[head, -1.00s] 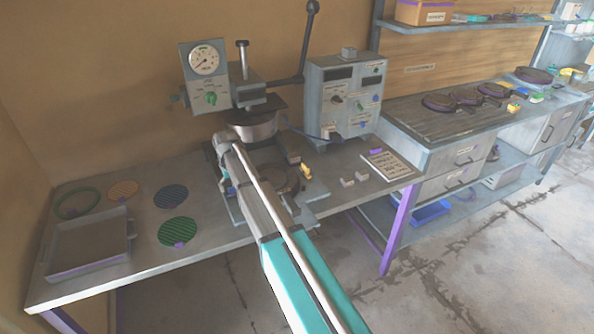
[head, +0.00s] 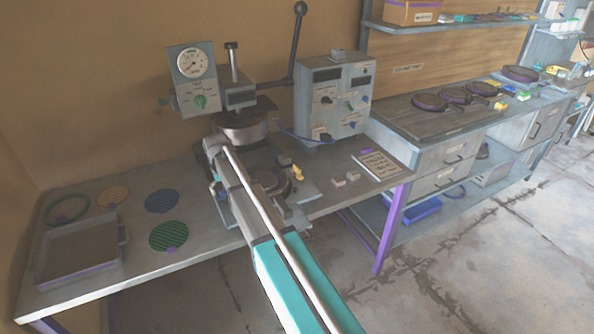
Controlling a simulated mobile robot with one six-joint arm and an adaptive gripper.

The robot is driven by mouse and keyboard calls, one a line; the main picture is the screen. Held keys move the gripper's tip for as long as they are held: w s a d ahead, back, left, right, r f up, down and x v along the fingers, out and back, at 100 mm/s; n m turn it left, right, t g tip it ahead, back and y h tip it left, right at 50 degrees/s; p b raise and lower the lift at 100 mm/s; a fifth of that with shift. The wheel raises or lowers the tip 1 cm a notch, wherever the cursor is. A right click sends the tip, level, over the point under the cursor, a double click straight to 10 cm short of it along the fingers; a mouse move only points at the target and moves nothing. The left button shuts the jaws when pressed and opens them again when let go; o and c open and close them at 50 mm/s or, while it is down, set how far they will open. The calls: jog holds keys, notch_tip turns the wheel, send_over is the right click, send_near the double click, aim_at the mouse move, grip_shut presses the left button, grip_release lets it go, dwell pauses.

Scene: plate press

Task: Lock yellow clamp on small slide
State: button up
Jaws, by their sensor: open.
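The yellow clamp (head: 297,173) is a small yellow part at the right side of the press's lower part. Beside it, a round dark plate (head: 268,180) sits low in the press, on what looks like the slide; my arm partly covers this area. I cannot tell whether the clamp is locked. My gripper (head: 215,148) is at the far end of my arm, in front of the press and to the left of the yellow clamp, apart from it. Its fingers are small and hard to make out; it is open, with nothing visible in it.
The press has a gauge box (head: 193,75) and a tall black-knobbed lever (head: 296,50). A control box (head: 333,98) stands to its right. Small grey blocks (head: 346,179) and a printed sheet (head: 378,163) lie on the right. A tray (head: 80,250) and several coloured discs (head: 168,236) lie left.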

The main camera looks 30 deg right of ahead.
jog(key=shift+s, duration=0.1)
jog(key=c, duration=0.4)
jog(key=shift+s, duration=0.3)
jog(key=shift+c, duration=1)
jog(key=s, duration=1.9)
jog(key=s+d, duration=0.1)
jog(key=s, duration=0.8)
jog(key=shift+s, duration=0.15)
jog(key=shift+c, duration=0.2)
jog(key=shift+s, duration=0.1)
